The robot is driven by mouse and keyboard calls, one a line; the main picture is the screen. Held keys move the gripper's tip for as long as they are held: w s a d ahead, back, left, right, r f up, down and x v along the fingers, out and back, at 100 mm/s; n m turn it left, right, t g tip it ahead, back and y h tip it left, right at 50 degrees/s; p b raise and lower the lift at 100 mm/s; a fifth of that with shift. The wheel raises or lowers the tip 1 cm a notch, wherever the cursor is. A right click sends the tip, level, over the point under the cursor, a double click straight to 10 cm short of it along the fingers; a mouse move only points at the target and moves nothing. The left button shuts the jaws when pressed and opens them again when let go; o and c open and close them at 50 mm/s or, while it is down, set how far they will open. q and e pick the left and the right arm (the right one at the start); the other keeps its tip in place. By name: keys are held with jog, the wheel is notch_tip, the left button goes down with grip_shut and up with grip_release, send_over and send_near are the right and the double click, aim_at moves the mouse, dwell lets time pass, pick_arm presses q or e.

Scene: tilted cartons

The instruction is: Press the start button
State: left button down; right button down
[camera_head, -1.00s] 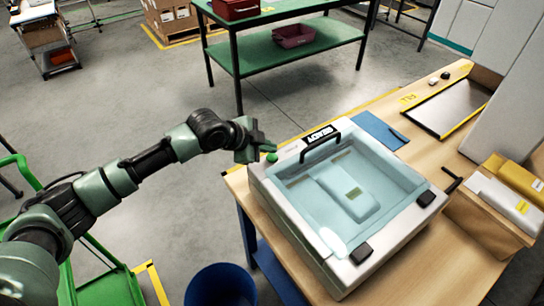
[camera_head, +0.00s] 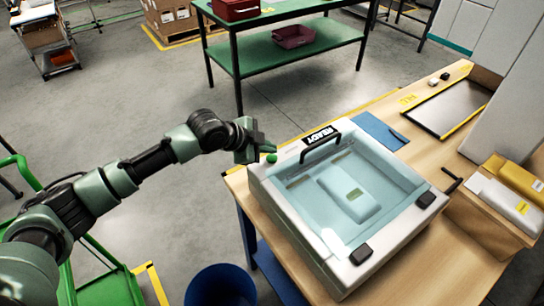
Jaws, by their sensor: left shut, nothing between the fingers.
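The green start button (camera_head: 271,158) sits at the far left corner of a white machine (camera_head: 296,240) on the wooden table. The machine has a clear lid with a black handle, and a black sign reading READY (camera_head: 320,134). My left gripper (camera_head: 268,147) is shut and empty, with its fingertips just above the button. I cannot tell whether they touch it. My right gripper is not in view.
A blue sheet with a pen (camera_head: 380,130) lies behind the machine, and a dark tray (camera_head: 450,107) is at the table's back right. A wooden box with packets (camera_head: 490,215) stands at the right. A blue bin (camera_head: 220,285) is on the floor below.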

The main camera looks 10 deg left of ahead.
aim_at(269, 159)
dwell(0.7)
pick_arm(q)
jog(key=shift+f, duration=0.4)
jog(key=shift+f, duration=0.5)
dwell(0.6)
jog(key=shift+r, duration=0.1)
jog(key=shift+r+p, duration=0.75)
notch_tip(269, 159, up, 5)
jog(key=p, duration=0.4)
jog(key=shift+r+p, duration=0.1)
jog(key=shift+p, duration=0.3)
